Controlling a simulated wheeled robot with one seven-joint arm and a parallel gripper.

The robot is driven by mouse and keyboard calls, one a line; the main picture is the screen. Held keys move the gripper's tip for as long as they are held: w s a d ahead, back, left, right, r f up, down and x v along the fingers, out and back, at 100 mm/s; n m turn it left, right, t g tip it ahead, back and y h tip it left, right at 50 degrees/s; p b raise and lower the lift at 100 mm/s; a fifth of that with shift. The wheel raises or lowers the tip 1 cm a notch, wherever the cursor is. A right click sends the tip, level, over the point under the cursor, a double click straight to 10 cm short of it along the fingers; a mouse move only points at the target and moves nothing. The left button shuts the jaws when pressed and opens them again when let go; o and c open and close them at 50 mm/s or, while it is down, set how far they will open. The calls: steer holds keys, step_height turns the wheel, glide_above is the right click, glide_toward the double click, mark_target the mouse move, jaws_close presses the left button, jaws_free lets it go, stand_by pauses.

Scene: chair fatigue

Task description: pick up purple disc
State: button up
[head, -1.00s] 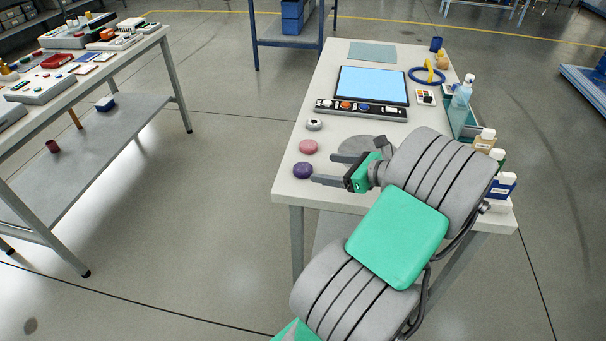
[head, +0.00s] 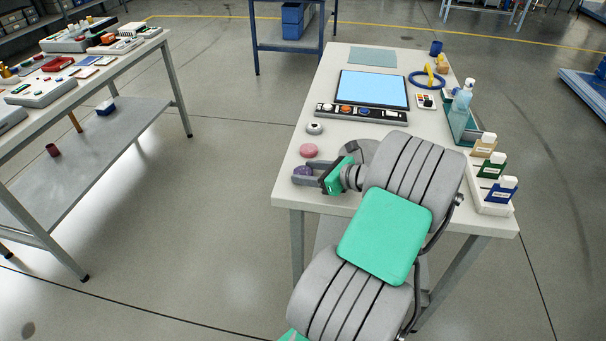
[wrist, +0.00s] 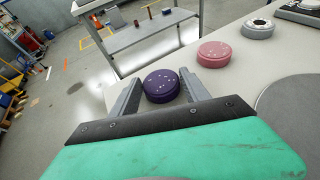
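The purple disc (wrist: 161,86) lies on the white table near its left front edge. In the wrist view it sits between the two fingers of my gripper (wrist: 160,92), with a visible gap on its left side and little or no gap on its right. In the head view the disc (head: 302,171) is partly hidden by the fingers of my gripper (head: 306,174). My gripper is open around the disc, low over the table. I cannot tell whether a finger touches it.
A pink disc (head: 309,151) and a white-grey disc (head: 315,128) stand in a row behind the purple one. A grey round plate (wrist: 291,106) lies to the right. The table's left edge is close.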

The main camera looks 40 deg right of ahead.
steer(key=c, duration=0.9)
steer(key=shift+c, duration=0.2)
